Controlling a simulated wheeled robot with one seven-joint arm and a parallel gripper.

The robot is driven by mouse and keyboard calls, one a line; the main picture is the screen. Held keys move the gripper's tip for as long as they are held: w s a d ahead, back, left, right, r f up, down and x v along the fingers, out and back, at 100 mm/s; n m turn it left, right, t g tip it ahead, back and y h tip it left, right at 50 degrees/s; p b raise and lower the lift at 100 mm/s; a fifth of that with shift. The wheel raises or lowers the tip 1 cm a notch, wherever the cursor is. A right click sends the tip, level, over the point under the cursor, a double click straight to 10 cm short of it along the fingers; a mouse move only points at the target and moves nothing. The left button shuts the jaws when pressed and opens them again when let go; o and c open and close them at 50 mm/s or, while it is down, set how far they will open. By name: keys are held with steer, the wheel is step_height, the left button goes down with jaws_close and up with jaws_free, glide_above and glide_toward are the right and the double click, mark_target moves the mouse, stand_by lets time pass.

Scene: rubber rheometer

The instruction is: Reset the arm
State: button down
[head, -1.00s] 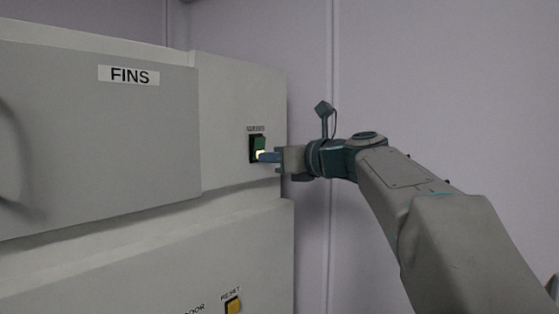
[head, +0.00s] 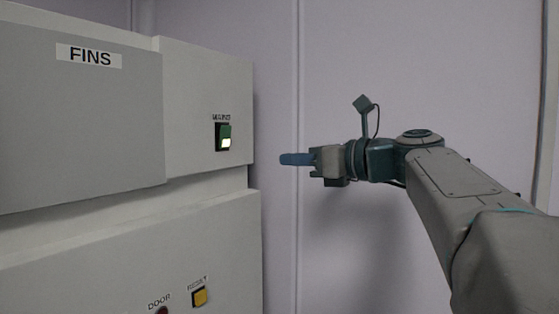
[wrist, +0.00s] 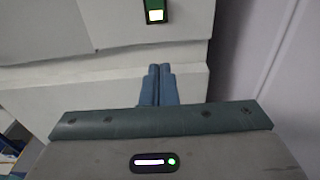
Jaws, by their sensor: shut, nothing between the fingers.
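My gripper (head: 284,159) is shut and empty, held out level in the air to the right of the machine, apart from it. Its blue fingers lie side by side in the wrist view (wrist: 158,85). The machine's green rocker switch (head: 223,137), with a small label above it, has its lower part lit. The switch also shows at the top of the wrist view (wrist: 155,11). My arm reaches in from the right in the head view.
The pale machine cabinet (head: 205,222) fills the left, with a grey panel labelled FINS (head: 90,56). Below are a yellow button (head: 200,297) and a partly cut-off red button (head: 163,311). A plain wall (head: 420,70) stands behind my arm; the space around the gripper is clear.

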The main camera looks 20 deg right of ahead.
stand_by(0.4)
steer(key=s+a+f+n+g+h, duration=0.25)
steer(key=f+n, duration=0.25)
steer(key=f, duration=0.4)
steer(key=s+a+f+n+g+h, duration=0.1)
steer(key=s+a+f+n+g, duration=0.2)
steer(key=f, duration=0.5)
steer(key=s+a+f+n+g+h, duration=0.1)
steer(key=s+a+f+n+h, duration=0.1)
steer(key=f+n, duration=0.55)
steer(key=s+d+f+n+g+h, duration=0.1)
steer(key=s+f+n+h, duration=0.1)
steer(key=s+f+n, duration=0.3)
steer(key=s+f+n+g+h, duration=0.2)
steer(key=s+f+n, duration=0.4)
steer(key=f, duration=0.6)
steer(key=shift+d+n+h, duration=0.4)
steer(key=shift+n+h, duration=0.25)
steer(key=shift+n, duration=0.2)
steer(key=shift+g, duration=0.25)
